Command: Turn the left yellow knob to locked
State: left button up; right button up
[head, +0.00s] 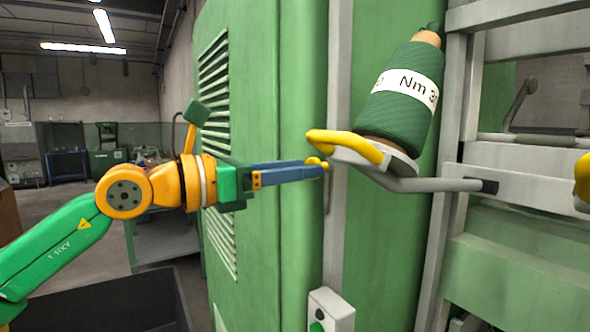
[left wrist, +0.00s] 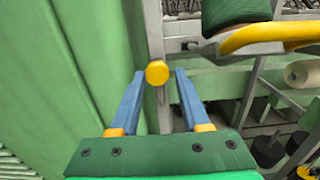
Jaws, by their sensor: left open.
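The left yellow knob (head: 313,161) is a small round knob by the grey post, partly hidden by my gripper in the head view. In the left wrist view the yellow knob (left wrist: 157,73) shows as a rounded disc between the tips of the two blue fingers. My left gripper (head: 324,170) is open, with its fingers pointing right at the knob. In the left wrist view the left gripper (left wrist: 160,78) has a finger on each side of the knob, with visible gaps. I cannot tell the knob's lock setting. My right gripper is not in view.
A tilted green yarn bobbin (head: 405,100) with a yellow curved handle (head: 345,144) sits just right of the knob on a grey arm (head: 435,185). A green cabinet (head: 255,240) with vents stands behind my gripper. A white switch box (head: 331,311) is below.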

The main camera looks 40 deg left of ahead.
pick_arm(q)
jog(key=shift+f, duration=0.15)
jog(key=b+v, duration=0.4)
jog(key=v, duration=0.3)
jog(key=shift+a+b, duration=0.25)
jog(key=shift+b, duration=0.05)
dwell(0.3)
jog(key=shift+w, duration=0.1)
